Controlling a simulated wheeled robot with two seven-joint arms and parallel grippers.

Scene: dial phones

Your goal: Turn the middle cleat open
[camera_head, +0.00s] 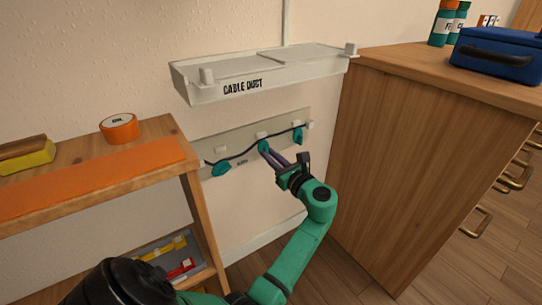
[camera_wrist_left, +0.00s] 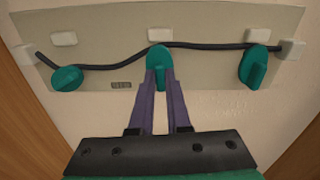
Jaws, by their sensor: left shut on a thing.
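The middle cleat (camera_head: 264,146) is teal and sits on a pale wall plate (camera_head: 232,137). In the left wrist view the middle cleat (camera_wrist_left: 158,58) stands upright, with a dark cable (camera_wrist_left: 205,45) running across its upper part. My left gripper (camera_head: 276,155) has its purple fingers shut on the lower part of this cleat; the fingers also show in the left wrist view (camera_wrist_left: 159,78). The left cleat (camera_wrist_left: 67,79) is turned well aside, nearly lying flat. The right cleat (camera_wrist_left: 254,65) stands nearly upright, leaning slightly. My right gripper is not in view.
A grey cable duct tray (camera_head: 225,92) juts from the wall above the plate. A wooden cabinet (camera_head: 365,150) stands close on the right. A wooden shelf (camera_head: 165,135) on the left holds an orange tape roll (camera_head: 119,128). Wall below the plate is clear.

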